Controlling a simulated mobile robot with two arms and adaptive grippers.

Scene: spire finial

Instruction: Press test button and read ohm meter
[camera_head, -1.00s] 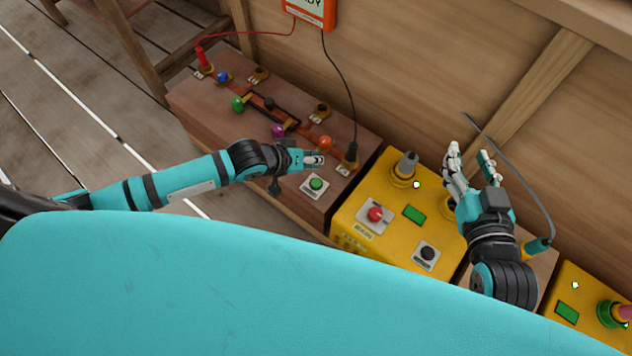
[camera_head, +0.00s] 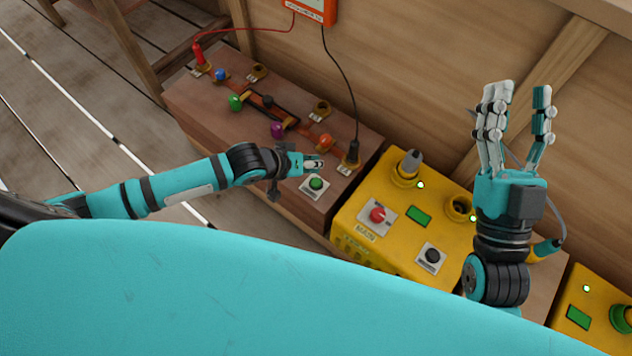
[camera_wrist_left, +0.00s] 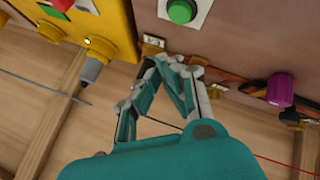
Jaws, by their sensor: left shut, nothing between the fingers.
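The green test button (camera_head: 316,183) sits on a white plate at the right end of the brown wooden test box; it also shows at the top of the left wrist view (camera_wrist_left: 181,11). My left gripper (camera_head: 318,163) is shut and empty, just behind the button and apart from it. In the left wrist view its fingers (camera_wrist_left: 172,65) meet at the tips. The ohm meter (camera_head: 312,10), an orange box on the wall, is cut off by the top edge, so its display is out of sight. My right gripper (camera_head: 516,100) is open and empty, raised above the yellow box.
The wooden box (camera_head: 190,108) carries coloured knobs, a red plug (camera_head: 198,54) and a black plug (camera_head: 353,150) with leads to the meter. A yellow box (camera_head: 385,245) with a red button (camera_head: 377,215) adjoins it. Another yellow box (camera_head: 590,295) is at right.

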